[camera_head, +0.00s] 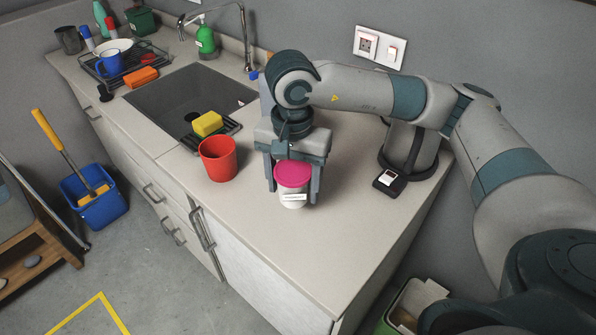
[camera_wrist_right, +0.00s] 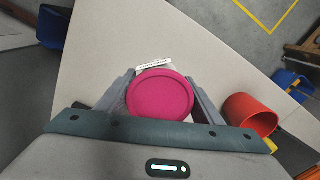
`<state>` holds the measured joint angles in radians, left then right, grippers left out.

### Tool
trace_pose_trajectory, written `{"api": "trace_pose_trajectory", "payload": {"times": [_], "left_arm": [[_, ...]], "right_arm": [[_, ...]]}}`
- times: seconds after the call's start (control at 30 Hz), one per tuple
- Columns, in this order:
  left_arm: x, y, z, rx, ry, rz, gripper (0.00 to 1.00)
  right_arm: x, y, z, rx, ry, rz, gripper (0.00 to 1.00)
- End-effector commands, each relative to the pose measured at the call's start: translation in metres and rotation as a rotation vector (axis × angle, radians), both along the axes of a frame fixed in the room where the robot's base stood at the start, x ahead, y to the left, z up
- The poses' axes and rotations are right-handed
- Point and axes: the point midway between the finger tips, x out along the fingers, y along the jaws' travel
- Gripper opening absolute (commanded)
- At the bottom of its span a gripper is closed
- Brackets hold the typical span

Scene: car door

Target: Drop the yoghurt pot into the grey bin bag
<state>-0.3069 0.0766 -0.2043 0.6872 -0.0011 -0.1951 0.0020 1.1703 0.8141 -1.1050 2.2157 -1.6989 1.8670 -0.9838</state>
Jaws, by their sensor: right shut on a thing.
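The yoghurt pot (camera_head: 292,199) is white with a pink lid and a small label, and stands upright. My right gripper (camera_head: 294,190) points down over the counter and is shut on the pot, one finger at each side. The right wrist view looks down on the pink lid (camera_wrist_right: 160,95) between the fingers. I cannot tell whether the pot's base touches the counter. I cannot make out a grey bin bag in either view. My left gripper is not in view.
A red cup (camera_head: 218,160) stands just left of the pot. A sink (camera_head: 185,98) lies behind it, and a kettle-like grey appliance (camera_head: 423,150) stands to the right. A green bin (camera_head: 386,326) is below the counter's right end. The counter (camera_head: 285,250) in front is clear.

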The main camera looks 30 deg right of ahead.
Motion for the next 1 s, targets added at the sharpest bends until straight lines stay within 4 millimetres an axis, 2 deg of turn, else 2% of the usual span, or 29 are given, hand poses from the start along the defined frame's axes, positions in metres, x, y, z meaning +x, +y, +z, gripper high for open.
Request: {"api": "trace_pose_trajectory", "payload": {"times": [0.2,0.4,0.6,1.0], "left_arm": [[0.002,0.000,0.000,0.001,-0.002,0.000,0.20],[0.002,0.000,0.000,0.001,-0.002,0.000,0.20],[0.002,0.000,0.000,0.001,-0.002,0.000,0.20],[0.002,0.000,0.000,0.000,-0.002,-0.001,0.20]], "right_arm": [[-0.011,0.013,-0.015,0.000,0.002,0.434,0.30],[-0.018,0.020,-0.025,0.001,0.005,0.718,0.30],[-0.021,0.023,-0.028,0.003,0.004,0.833,0.30],[-0.021,0.023,-0.029,0.003,0.004,0.841,0.30]]}}
